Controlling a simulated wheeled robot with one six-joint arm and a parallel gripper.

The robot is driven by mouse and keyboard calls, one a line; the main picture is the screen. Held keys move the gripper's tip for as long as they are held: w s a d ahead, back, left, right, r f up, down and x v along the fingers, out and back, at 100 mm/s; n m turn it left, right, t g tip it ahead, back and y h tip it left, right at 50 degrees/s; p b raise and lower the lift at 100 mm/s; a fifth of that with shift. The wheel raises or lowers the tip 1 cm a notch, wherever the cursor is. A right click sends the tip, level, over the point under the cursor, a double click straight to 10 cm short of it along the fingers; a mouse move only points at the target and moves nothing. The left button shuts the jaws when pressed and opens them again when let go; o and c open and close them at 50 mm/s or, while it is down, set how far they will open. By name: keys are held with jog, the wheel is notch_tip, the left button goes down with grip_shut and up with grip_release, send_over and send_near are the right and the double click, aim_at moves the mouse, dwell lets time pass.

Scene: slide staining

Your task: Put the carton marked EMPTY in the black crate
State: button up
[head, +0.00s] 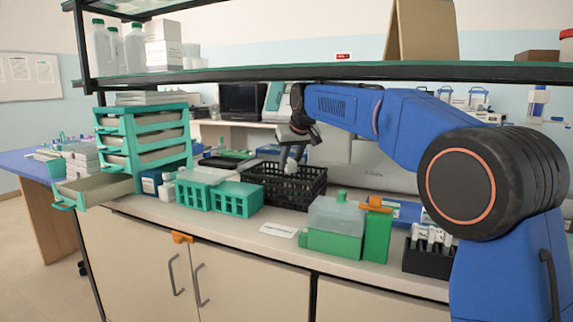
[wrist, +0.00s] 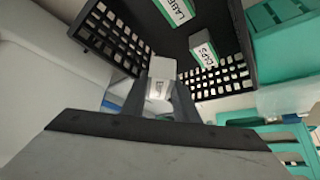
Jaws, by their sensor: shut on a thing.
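The black crate (head: 309,188) stands on the bench, and its lattice walls also fill the top of the wrist view (wrist: 112,45). My gripper (head: 291,160) is at the crate's opening, pointing down. In the wrist view my gripper (wrist: 160,92) is shut on a small white carton (wrist: 161,73). Print shows on the carton's face, but I cannot read it. The carton overlaps the crate's corner in that view; I cannot tell how far it is below the rim. Two white-and-green cartons lie in the crate: one reads CAPS (wrist: 204,52), the other starts LABE (wrist: 175,10).
Teal baskets (head: 236,199) stand left of the crate, beside a teal drawer rack (head: 143,140) with a drawer pulled out. A green box with a clear lid (head: 335,222) stands right of it. A shelf (head: 300,72) runs above. A white card (head: 279,230) lies in front.

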jog(key=shift+w+a+f, duration=0.15)
jog(key=shift+w+f, duration=0.15)
jog(key=shift+f, duration=0.05)
jog(key=shift+s+f, duration=0.25)
jog(key=shift+f, duration=0.2)
jog(key=shift+f, duration=0.6)
jog(key=o, duration=0.8)
